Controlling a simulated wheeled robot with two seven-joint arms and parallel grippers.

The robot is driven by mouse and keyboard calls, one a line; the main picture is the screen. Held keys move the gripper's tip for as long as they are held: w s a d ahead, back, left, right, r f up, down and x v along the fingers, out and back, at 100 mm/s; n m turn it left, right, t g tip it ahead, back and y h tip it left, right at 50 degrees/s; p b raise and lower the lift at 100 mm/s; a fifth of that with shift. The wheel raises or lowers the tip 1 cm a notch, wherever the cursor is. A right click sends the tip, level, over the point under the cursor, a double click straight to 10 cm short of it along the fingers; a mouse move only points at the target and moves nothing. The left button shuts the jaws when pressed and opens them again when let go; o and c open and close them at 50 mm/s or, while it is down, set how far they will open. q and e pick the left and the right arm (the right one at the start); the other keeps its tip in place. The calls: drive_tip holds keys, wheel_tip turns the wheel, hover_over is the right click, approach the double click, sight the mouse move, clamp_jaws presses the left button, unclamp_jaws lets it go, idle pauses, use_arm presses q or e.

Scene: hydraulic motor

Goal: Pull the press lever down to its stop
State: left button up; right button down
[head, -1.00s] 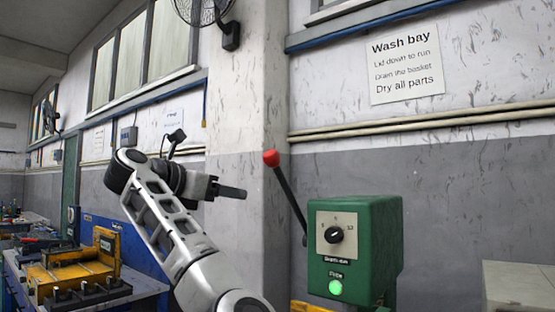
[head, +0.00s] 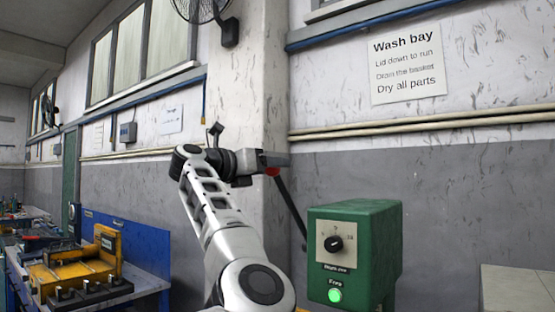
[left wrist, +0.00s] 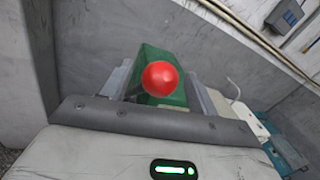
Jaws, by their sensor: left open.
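The press lever (head: 291,208) is a dark rod rising up and to the left from the side of the green press box (head: 384,252). Its red knob (head: 272,171) is mostly covered by my left gripper (head: 277,160) in the head view. In the left wrist view the red knob (left wrist: 162,78) shows whole, in line with the gap between the fingers of my left gripper (left wrist: 160,92), with room on both sides. The jaws are open. I cannot tell how deep the knob sits between them. My right gripper is not in view.
The box front has a black dial (head: 334,243) and a lit green light (head: 335,295). A concrete pillar (head: 245,100) stands behind the lever. A workbench with a yellow fixture (head: 75,272) is at lower left. A pale block (head: 515,290) is at lower right.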

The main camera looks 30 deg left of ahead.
use_arm(q)
drive_tip(key=x, duration=0.2)
drive_tip(key=shift+w+p, duration=0.3)
drive_tip(key=shift+p, duration=0.05)
drive_tip(key=shift+w, duration=0.1)
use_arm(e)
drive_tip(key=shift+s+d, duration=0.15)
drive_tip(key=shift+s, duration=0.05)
